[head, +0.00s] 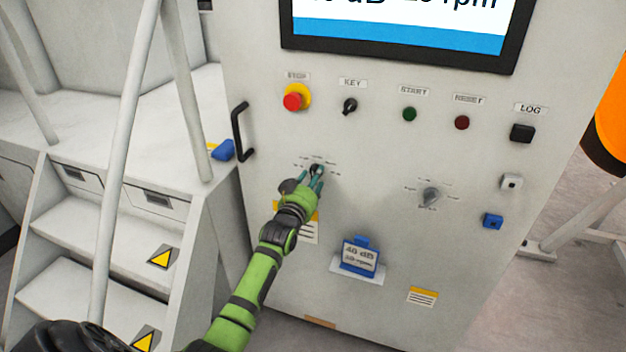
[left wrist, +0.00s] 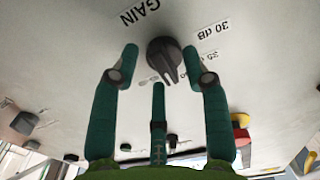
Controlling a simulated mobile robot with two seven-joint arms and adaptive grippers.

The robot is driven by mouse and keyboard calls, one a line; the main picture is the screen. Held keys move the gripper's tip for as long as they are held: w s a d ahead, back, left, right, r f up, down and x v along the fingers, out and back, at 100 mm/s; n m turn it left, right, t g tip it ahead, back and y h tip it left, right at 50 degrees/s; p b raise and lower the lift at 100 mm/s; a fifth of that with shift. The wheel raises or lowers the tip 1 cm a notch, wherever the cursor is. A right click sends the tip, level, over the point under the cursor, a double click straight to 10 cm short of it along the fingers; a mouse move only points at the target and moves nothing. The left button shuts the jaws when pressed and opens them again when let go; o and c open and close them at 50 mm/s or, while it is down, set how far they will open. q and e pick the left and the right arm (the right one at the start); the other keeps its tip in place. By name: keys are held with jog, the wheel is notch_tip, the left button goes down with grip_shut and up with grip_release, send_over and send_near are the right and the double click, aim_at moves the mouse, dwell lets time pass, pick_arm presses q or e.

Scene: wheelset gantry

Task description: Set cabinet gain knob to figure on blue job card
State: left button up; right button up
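In the head view my left gripper (head: 314,181) covers most of the knob. In the left wrist view its green fingers (left wrist: 160,52) are spread, one on each side of the knob with gaps, and a third finger below. The blue job card (head: 360,257) stands on a small ledge; its top line reads 40 dB, the lower rpm line is blurred. My right gripper is not in view.
A second knob (head: 430,196) is to the right. Above are a red stop button (head: 293,98), a key switch (head: 349,105) and other buttons. A black handle (head: 241,131) sticks out at the cabinet's left edge, beside white steps (head: 70,242). The screen (head: 420,30) is cut off.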

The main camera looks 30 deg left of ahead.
pick_arm(q)
jog(key=v, duration=1.2)
dwell(0.3)
jog(key=s+d+f+m+g+h, duration=0.1)
jog(key=s+d+f+g, duration=0.25)
jog(key=f, duration=0.85)
jog(key=s+d+f+m+g+h, duration=0.1)
jog(key=s+d+f+g, duration=0.2)
jog(key=f, duration=0.8)
jog(key=s+d+f+g+h, duration=0.25)
jog(key=s+f, duration=0.25)
jog(key=f, duration=0.7)
jog(key=s+d+f+m+g, duration=0.1)
jog(key=s+f+g, duration=0.1)
jog(key=s+f, duration=0.4)
jog(key=s+d+f+m+g, duration=0.1)
jog(key=s+f, duration=0.5)
jog(key=s, duration=1)
jog(key=s+d+f+m+g, duration=0.1)
jog(key=s+d+f+g, duration=0.2)
jog(key=s, duration=0.9)
notch_tip(320, 180, down, 3)
jog(key=shift+d+g, duration=0.2)
jog(key=shift+g, duration=0.5)
jog(key=shift+w, duration=0.1)
